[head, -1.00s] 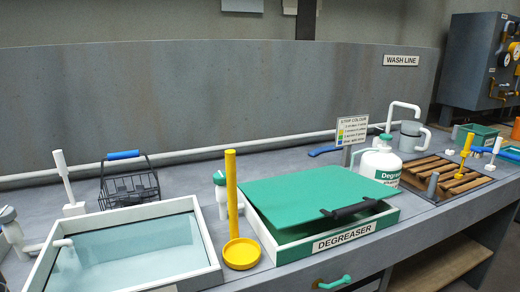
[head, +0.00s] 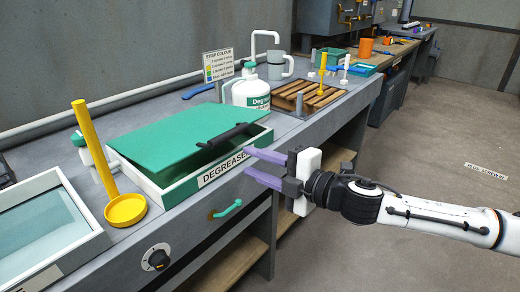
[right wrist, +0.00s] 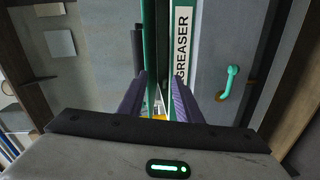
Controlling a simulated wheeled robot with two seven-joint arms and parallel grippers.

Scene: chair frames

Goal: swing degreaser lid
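The green degreaser lid (head: 165,135) lies over the white-rimmed degreaser tank (head: 185,195). It is tilted, with a dark gap under its front edge. A black bar handle (head: 222,136) is on the lid's front right. My right gripper (head: 249,162) is open and empty in front of the tank's right front corner, with its purple fingers pointing at the DEGREASER label. In the right wrist view the fingers (right wrist: 157,98) are apart, with the lid's green edge (right wrist: 149,45) and the label (right wrist: 183,50) ahead. I cannot tell whether a finger touches the tank. My left gripper is not in view.
A yellow post with a round dish (head: 126,210) stands left of the tank, beside a water basin (head: 40,235). A degreaser jug (head: 250,93) and a colour sign (head: 217,65) stand behind it. A teal handle (head: 226,209) sticks out from the bench front. The floor at right is clear.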

